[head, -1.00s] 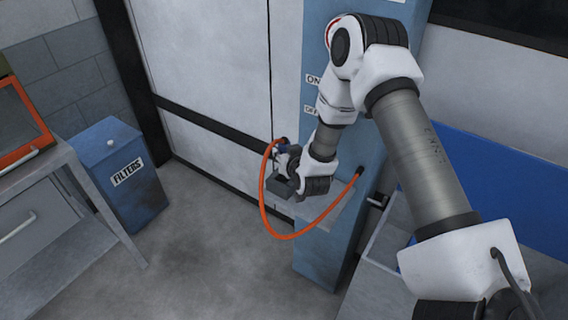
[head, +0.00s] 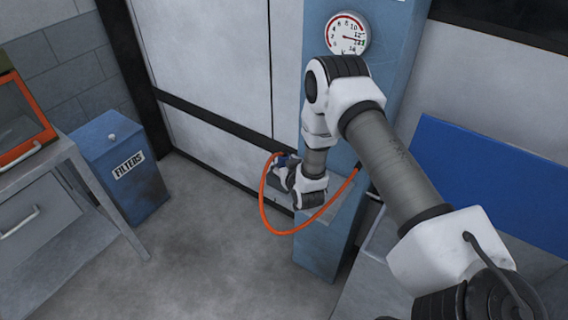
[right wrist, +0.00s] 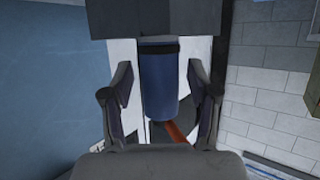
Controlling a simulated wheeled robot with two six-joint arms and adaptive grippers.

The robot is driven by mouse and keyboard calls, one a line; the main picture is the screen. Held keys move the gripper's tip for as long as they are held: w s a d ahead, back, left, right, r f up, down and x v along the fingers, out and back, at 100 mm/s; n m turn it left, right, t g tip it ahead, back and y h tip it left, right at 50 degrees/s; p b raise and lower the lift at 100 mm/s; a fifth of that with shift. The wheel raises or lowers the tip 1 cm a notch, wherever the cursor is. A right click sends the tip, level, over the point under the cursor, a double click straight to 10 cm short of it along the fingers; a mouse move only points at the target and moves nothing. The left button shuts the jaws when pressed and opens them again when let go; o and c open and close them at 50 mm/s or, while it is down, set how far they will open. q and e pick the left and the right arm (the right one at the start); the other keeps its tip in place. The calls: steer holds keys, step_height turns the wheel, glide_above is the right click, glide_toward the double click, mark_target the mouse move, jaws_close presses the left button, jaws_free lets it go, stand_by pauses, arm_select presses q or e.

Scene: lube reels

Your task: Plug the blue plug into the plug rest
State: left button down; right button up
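The blue plug (right wrist: 158,85) stands between the two fingers of my right gripper (right wrist: 158,75) in the right wrist view, with a gap showing on each side. The fingers are open and apart from it. The plug's upper end meets a dark block (right wrist: 155,18); I cannot tell whether this is the plug rest. An orange hose (right wrist: 174,131) shows below the plug. In the head view the right gripper (head: 283,172) is at the hose's far end, where a little blue of the plug (head: 287,160) shows. My left gripper is out of view.
The orange hose (head: 290,232) loops down and back to the blue pillar (head: 345,120), which bears a round gauge (head: 347,34). A blue filters bin (head: 125,170) and a grey workbench (head: 65,210) stand at left. The floor between is clear.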

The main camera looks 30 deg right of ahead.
steer(key=shift+r, duration=0.15)
steer(key=shift+s+a, duration=0.1)
steer(key=shift+s, duration=0.2)
steer(key=b+v, duration=0.3)
steer(key=v, duration=0.8)
steer(key=s+a+f+n+g+y+b, duration=0.1)
steer(key=s+a+f+g, duration=0.2)
steer(key=s+f, duration=0.3)
steer(key=s+a+f+g+y+b, duration=0.1)
steer(key=s+a+f+g, duration=0.3)
steer(key=s+f, duration=0.3)
steer(key=s+a+f+n+g+y+b, duration=0.1)
steer(key=s+a+f+g, duration=0.3)
steer(key=s, duration=0.9)
step_height(320, 180, down, 3)
steer(key=shift+s+a+n+g+y, duration=0.15)
steer(key=shift+s+n+g+y, duration=0.15)
steer(key=shift+g, duration=0.8)
